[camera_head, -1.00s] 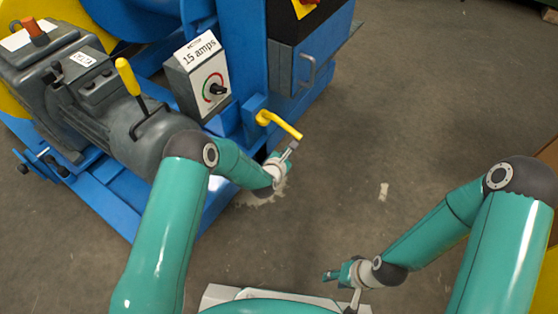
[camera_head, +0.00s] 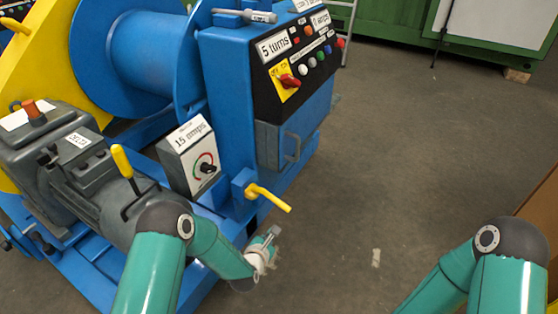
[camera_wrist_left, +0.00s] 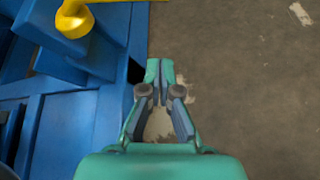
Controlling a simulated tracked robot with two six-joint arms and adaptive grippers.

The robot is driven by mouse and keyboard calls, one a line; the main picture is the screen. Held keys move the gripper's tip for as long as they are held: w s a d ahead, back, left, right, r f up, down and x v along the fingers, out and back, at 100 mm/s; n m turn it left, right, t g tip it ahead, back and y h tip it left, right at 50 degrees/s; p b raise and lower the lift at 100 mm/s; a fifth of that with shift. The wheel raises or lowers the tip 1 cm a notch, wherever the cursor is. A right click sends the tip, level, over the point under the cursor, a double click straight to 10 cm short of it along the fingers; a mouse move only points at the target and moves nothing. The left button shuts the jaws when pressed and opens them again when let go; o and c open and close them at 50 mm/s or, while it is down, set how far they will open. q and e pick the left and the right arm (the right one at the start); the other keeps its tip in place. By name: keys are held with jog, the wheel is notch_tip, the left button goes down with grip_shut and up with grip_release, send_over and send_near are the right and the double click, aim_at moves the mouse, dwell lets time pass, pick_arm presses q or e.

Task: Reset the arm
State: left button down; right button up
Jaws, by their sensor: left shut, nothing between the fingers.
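My left gripper (camera_head: 269,238) is at the right side of the blue machine, below and apart from the yellow handle (camera_head: 268,197). In the left wrist view its fingertips (camera_wrist_left: 160,70) are together with nothing between them, above the bare floor beside the blue frame. My left arm (camera_head: 170,250) is bent, with its elbow in front of the grey motor. My right arm (camera_head: 490,255) enters at the lower right. Its forearm runs out of the bottom of the head view, so the right gripper is hidden.
The blue machine carries a drum (camera_head: 150,50), a control panel (camera_head: 300,60) and a dial box (camera_head: 190,155). A grey motor (camera_head: 90,170) with a yellow lever (camera_head: 127,165) stands at the left. The floor (camera_head: 400,150) to the right is clear.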

pick_arm(q)
jog(key=s+a+f+m+g, duration=0.3)
jog(key=s+a+m+g, duration=0.1)
jog(key=s+a, duration=0.5)
jog(key=s+d+f+m+g+h, duration=0.15)
jog(key=s+m+g, duration=0.25)
jog(key=s+m, duration=0.7)
jog(key=s+d+m+g, duration=0.3)
jog(key=s+m+g, duration=0.1)
jog(key=s+m, duration=0.7)
notch_tip(320, 180, up, 37)
jog(key=p, duration=3.7)
jog(key=shift+s, duration=0.3)
pick_arm(e)
notch_tip(320, 180, up, 38)
jog(key=shift+f, duration=0.25)
pick_arm(q)
jog(key=shift+a, duration=0.15)
pick_arm(e)
jog(key=shift+o, duration=0.4)
